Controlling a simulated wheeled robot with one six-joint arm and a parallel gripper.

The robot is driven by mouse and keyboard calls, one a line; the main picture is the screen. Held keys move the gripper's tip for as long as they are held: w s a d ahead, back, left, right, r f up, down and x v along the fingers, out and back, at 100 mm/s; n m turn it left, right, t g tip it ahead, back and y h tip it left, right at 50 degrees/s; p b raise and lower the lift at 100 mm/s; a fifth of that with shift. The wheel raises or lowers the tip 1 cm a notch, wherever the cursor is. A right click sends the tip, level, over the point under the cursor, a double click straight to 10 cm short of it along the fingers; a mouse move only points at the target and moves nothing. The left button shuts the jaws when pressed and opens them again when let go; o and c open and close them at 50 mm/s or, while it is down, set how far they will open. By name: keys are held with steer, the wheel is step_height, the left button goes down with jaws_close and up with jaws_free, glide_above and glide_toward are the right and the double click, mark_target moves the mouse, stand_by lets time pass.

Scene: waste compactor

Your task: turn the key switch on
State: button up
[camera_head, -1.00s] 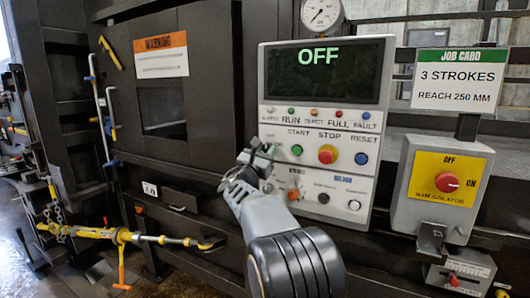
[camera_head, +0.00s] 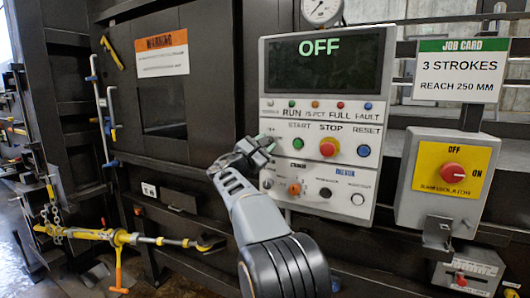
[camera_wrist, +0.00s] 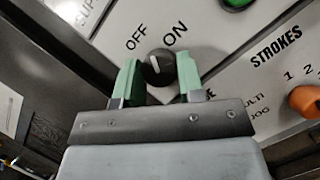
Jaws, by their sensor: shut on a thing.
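The key switch is a small black knob (camera_wrist: 158,68) with a short white mark, on the light panel between the printed words OFF and ON in the wrist view. The mark points roughly upward, between the two words; I cannot tell its exact setting. My gripper (camera_wrist: 160,80) has one green finger on each side of the knob and is shut on it. In the head view my gripper (camera_head: 257,150) is at the left edge of the control panel (camera_head: 375,150) and hides the switch. The panel's display (camera_head: 325,62) reads OFF in green.
A green button (camera_wrist: 237,3) and an orange STROKES selector (camera_wrist: 306,101) lie right of the switch. The STOP button (camera_head: 328,147) is nearby. An isolator box (camera_head: 415,205) with a red knob stands to the right. A yellow bar (camera_head: 90,234) is at lower left.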

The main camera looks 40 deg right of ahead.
steer(key=m+g, duration=0.1)
steer(key=m, duration=0.2)
steer(key=m+g+y, duration=0.1)
steer(key=m+g, duration=0.1)
steer(key=m, duration=0.2)
steer(key=shift+w+m+b, duration=0.1)
steer(key=shift+m+b, duration=0.2)
steer(key=shift+r, duration=0.1)
stand_by(0.3)
steer(key=o, duration=0.9)
steer(key=v, duration=0.4)
steer(key=b+v, duration=0.1)
steer(key=v, duration=0.4)
steer(key=b+v, duration=0.1)
steer(key=v, duration=0.4)
steer(key=shift+r, duration=0.3)
